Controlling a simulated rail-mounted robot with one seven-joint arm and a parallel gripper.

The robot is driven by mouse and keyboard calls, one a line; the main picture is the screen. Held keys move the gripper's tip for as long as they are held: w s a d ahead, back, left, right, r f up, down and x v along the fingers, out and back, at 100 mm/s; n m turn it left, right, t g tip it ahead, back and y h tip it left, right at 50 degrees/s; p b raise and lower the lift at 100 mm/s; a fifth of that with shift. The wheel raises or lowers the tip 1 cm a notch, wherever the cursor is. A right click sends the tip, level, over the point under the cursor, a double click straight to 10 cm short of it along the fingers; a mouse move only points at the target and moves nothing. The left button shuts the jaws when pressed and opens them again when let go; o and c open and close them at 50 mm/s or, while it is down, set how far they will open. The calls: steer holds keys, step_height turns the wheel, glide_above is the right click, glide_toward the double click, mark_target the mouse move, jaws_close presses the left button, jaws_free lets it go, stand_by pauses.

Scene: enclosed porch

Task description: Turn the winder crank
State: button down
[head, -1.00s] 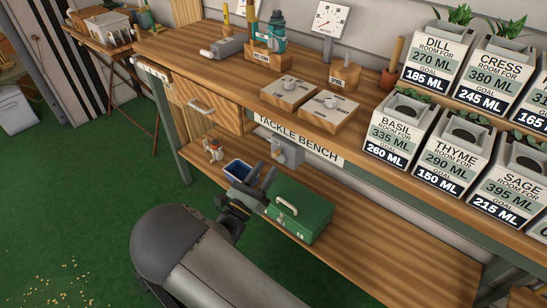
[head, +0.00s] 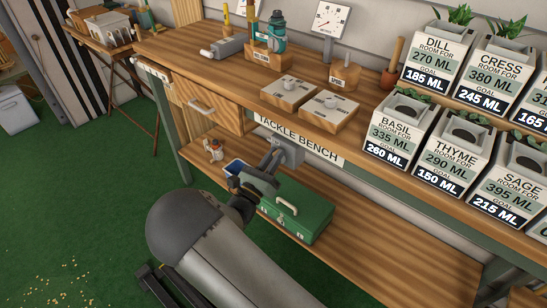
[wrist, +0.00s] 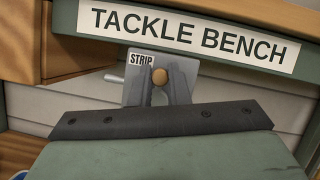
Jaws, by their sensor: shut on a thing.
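The winder is a grey housing (head: 291,149) fixed under the tackle bench's front edge. In the wrist view its face plate (wrist: 138,62) carries a "STRIP" label, and a pale rod (wrist: 114,79) sticks out on its left. A round wooden knob (wrist: 176,75), which looks like the crank's handle, sits in front of the plate. My gripper (wrist: 173,82) has one finger on each side of this knob and is shut on it. In the head view my gripper (head: 275,158) reaches the housing from the lower left and hides the knob; the crank's arm cannot be made out.
A green tackle box (head: 297,212) and a small blue bin (head: 234,167) stand on the lower shelf (head: 370,262), close to my gripper. A wooden drawer (head: 207,103) is left of the winder. The bench top (head: 225,75) overhangs above. The shelf's right part is clear.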

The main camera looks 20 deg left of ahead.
steer(key=shift+d+m, duration=0.1)
steer(key=shift+m, duration=0.3)
steer(key=m+g+h+b, duration=0.1)
steer(key=m, duration=0.2)
steer(key=d+m+h, duration=0.1)
steer(key=m+h, duration=0.1)
steer(key=m, duration=0.1)
steer(key=f+m+g+h+b, duration=0.1)
steer(key=m, duration=0.2)
steer(key=shift+s+d+g+h+b, duration=0.15)
steer(key=shift+s+g+h+b, duration=0.15)
steer(key=shift+s+h+b, duration=0.1)
steer(key=m+g+b, duration=0.1)
steer(key=m, duration=0.2)
steer(key=f+m+g+h+b, duration=0.1)
steer(key=m, duration=0.2)
steer(key=d+m+g+h+b, duration=0.1)
steer(key=m, duration=0.2)
steer(key=shift+s+f, duration=0.15)
steer(key=shift+a+f+m+g+y+b, duration=0.1)
steer(key=shift+f+m+g+y+b, duration=0.4)
steer(key=shift+m+b, duration=1)
steer(key=shift+f+m+g+y+b, duration=0.1)
steer(key=shift+f+m+g+b, duration=0.15)
steer(key=shift+m+g+b, duration=1.2)
steer(key=shift+a+f+m+g+y+b, duration=0.15)
steer(key=shift+f+m+b, duration=0.4)
steer(key=shift+m, duration=1.7)
steer(key=shift+d+r, duration=0.1)
steer(key=shift+r, duration=0.05)
